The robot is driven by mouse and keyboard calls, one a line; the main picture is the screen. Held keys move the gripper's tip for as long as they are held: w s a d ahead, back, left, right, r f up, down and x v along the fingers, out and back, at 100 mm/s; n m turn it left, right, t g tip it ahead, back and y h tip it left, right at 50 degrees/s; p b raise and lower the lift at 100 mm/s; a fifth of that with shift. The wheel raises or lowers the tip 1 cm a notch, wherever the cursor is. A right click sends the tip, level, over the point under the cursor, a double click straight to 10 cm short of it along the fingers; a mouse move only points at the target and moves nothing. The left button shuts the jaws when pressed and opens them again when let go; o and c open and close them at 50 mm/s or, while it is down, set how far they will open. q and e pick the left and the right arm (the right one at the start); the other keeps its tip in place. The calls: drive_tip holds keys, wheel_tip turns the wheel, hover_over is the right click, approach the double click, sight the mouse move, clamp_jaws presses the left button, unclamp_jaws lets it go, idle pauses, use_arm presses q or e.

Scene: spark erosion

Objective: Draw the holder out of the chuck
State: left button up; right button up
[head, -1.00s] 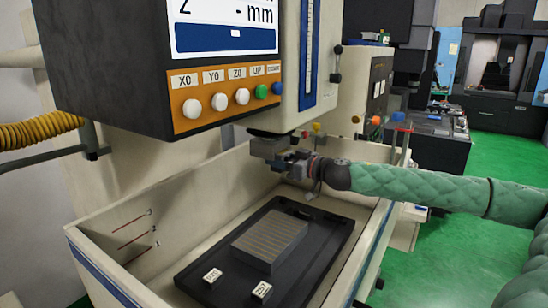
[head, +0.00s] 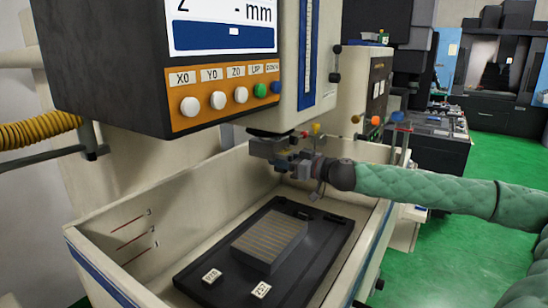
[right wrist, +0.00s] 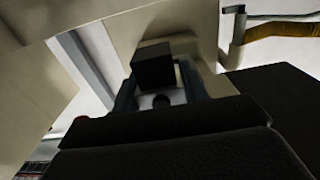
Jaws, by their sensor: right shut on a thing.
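The grey chuck (head: 266,146) hangs under the machine head, above the far end of the tank. My right gripper (head: 285,164) is just below and right of it, reaching in from the right, and is shut on the holder. The holder is small and mostly hidden by the fingers, so I cannot tell whether it still touches the chuck. In the right wrist view a dark block (right wrist: 153,64) shows at the fingers (right wrist: 160,90), in deep shadow. My left gripper is not in view.
The tank walls (head: 185,190) surround the work area. A black tray (head: 320,250) holds a grooved grey block (head: 270,242) and two small labelled tags (head: 212,276). The control box (head: 165,75) overhangs at the left. Short coloured-tipped posts (head: 316,130) stand behind my gripper.

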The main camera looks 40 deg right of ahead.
sight(291, 160)
drive_tip(key=shift+s, duration=0.2)
drive_tip(key=shift+s+d, duration=0.15)
drive_tip(key=shift+s, duration=0.5)
drive_tip(key=shift+s+d+r, duration=0.1)
drive_tip(key=shift+s+d, duration=0.15)
drive_tip(key=shift+s, duration=0.45)
drive_tip(key=shift+s+p, duration=0.25)
drive_tip(key=shift+p, duration=0.05)
drive_tip(key=shift+s+d+r, duration=0.15)
drive_tip(key=shift+s+d, duration=0.2)
drive_tip(key=shift+s, duration=0.3)
drive_tip(key=shift+v, duration=2.65)
